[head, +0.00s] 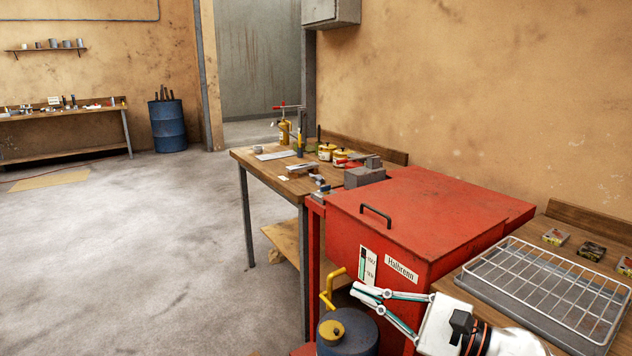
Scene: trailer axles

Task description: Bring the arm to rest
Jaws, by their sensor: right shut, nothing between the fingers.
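My right gripper (357,291) comes in from the lower right, and its white arm lies along the bottom edge. Its fingers point left and meet at the tips, shut with nothing between them. My left gripper is not in view.
A wire rack on a tray (545,287) sits on the wooden bench at right, beside small boxes (555,237). A workbench (262,168) with tools and cans stands behind the cabinet. Open concrete floor (130,250) lies to the left. A blue barrel (168,126) stands at the far wall.

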